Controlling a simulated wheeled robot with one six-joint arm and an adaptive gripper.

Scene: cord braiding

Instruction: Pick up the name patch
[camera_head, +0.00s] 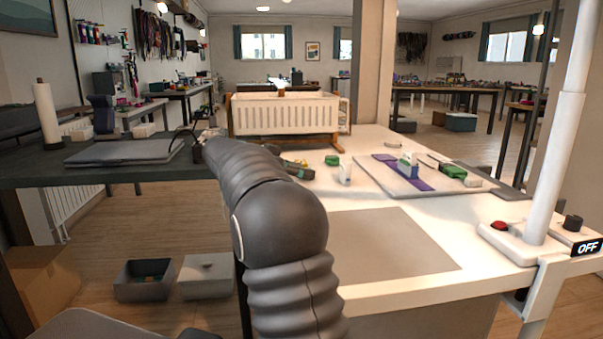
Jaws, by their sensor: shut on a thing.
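My dark grey arm rises from the bottom middle and reaches away over the gap between the dark table and the white table. Its far end is small and covered by its own links, so I cannot make out my gripper or anything in it. I cannot pick out the name patch either. On the white table (480,243), a pale board (437,188) carries a purple strip (419,184), a small upright block (408,166) and a green piece (455,171).
A slatted white box (285,116) stands at the white table's far side. A dark table (55,174) at left holds a grey slab (125,152) and a white roll (47,115). Two bins (144,281) are on the floor. A white post (556,150) stands at right.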

